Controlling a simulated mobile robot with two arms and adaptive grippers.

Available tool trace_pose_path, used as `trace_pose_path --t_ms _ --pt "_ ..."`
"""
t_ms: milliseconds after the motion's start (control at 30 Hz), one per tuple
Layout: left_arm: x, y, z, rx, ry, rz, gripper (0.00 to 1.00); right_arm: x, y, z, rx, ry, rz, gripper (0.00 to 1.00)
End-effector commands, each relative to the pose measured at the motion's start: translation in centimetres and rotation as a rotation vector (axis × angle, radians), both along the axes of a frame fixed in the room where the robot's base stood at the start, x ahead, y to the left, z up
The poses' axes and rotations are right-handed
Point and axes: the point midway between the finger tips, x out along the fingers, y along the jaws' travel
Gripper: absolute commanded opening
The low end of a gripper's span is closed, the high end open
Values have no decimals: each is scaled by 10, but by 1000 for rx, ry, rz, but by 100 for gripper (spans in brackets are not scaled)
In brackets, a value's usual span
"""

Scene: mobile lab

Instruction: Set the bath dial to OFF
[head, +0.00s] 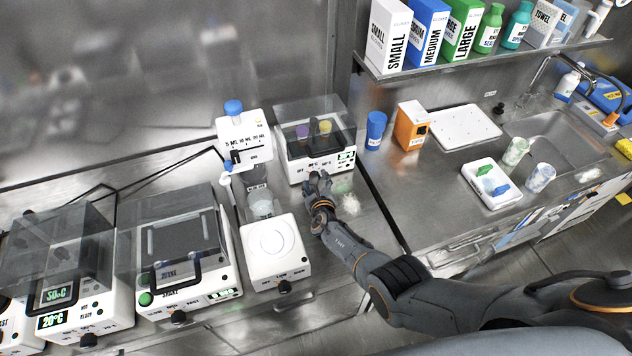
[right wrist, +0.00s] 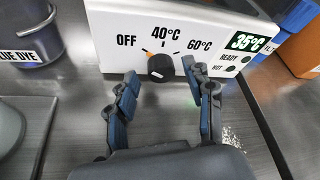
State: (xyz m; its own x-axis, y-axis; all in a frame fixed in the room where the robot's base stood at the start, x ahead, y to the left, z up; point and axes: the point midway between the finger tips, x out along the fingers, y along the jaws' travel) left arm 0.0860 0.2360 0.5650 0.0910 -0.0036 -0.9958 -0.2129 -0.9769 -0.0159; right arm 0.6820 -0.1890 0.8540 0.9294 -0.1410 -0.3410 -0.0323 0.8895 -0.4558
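The bath (head: 292,172) is a white box with a clear lid over purple and yellow items, at the back middle in the head view. Its black dial (right wrist: 160,67) shows in the right wrist view, below the labels OFF, 40°C and 60°C. An orange mark lies at the dial's upper left, between OFF and 40°C; a pale mark is on its lower face. The display (right wrist: 247,41) reads 35°C. My right gripper (right wrist: 160,78) is open and empty, fingers spread on either side just below the dial. It also shows before the bath (head: 319,180), hiding the dial there. My left gripper is not in view.
A white dispenser (head: 244,140) with a blue cap stands left of the bath, and a round-topped device (head: 273,252) is in front-left. A blue bottle (head: 375,130) and orange box (head: 411,125) stand to the right. Loose white material (head: 350,204) lies beside the gripper.

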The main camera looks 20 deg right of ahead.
Motion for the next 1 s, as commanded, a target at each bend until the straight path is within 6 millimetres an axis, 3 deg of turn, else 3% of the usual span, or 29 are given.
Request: trace_pose_path --t_ms 400,1000 --pt "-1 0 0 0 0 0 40 -14 2 3 4 0 -2 52" --pt "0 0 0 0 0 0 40 -118 18 3 -1 1 0 52"
